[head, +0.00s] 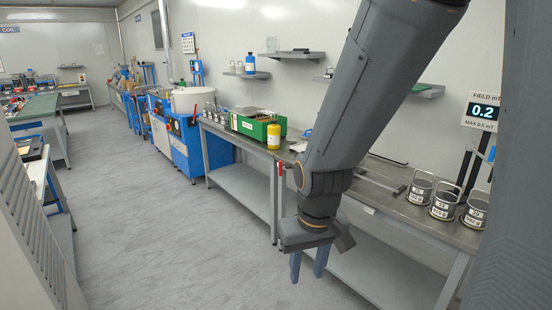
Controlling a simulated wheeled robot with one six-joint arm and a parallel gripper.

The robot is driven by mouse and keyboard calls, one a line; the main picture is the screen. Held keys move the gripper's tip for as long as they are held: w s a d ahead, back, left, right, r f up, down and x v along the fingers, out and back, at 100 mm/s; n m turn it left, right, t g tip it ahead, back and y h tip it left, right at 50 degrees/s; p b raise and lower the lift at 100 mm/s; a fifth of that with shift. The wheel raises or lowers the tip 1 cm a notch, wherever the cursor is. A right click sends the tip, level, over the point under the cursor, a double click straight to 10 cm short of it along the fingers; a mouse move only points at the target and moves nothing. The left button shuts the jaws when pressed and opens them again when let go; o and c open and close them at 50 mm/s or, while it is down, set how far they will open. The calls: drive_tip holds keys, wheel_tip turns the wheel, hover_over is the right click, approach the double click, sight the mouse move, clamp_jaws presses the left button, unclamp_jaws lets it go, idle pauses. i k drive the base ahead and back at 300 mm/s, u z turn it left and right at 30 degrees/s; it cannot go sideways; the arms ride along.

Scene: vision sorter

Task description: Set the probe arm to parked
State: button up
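My gripper (308,264) hangs in front of the right-hand bench, over the aisle, with its two blue fingers pointing down. The fingers are apart with nothing visible between them. I cannot pick out the probe arm for certain. A field display (482,112) at the right reads 0.2 under "FIELD mT". A dark and blue upright (490,150) stands just below it, partly cut off by my own dark body part at the right edge. A small red upright piece (280,169) shows at the bench's front edge, left of my arm. My arm hides part of the bench.
Blue machines (186,146) stand farther back. Another bench (40,108) is at the left. The grey floor (165,235) between is clear.

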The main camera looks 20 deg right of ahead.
sight(482, 157)
drive_tip(key=z, duration=0.9)
drive_tip(key=i, duration=0.9)
drive_tip(key=z, duration=0.9)
